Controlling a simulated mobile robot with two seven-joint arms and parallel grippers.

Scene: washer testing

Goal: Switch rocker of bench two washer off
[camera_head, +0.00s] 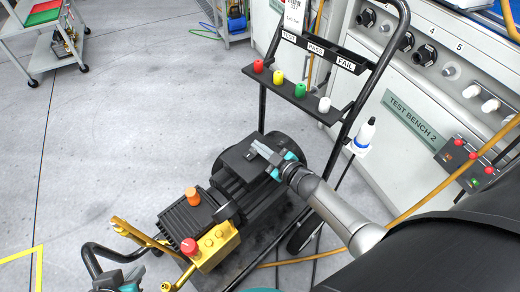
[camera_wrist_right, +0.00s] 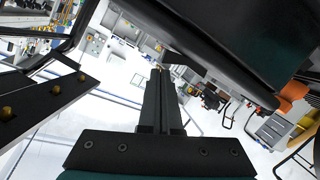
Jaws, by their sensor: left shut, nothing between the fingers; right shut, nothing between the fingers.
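The bench two washer (camera_head: 245,185) has a black motor, an orange knob (camera_head: 193,196), and a yellow pump block (camera_head: 213,246) with a red knob (camera_head: 189,246). It sits on a black wheeled cart with a tall frame. My right gripper (camera_head: 258,149) is shut and empty, over or against the black box on top of the motor. I cannot tell whether it touches. The rocker cannot be made out there. In the right wrist view the shut fingers (camera_wrist_right: 160,80) are beside a large dark body. My left gripper (camera_head: 134,274) is shut at the bottom left, partly cut off.
The cart's shelf (camera_head: 300,100) carries red, yellow, green and white knobs under TEST, PASS and FAIL labels. Test bench 2 (camera_head: 408,118) stands at the right, with a red-button control box (camera_head: 466,160). A yellow hose runs by it.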

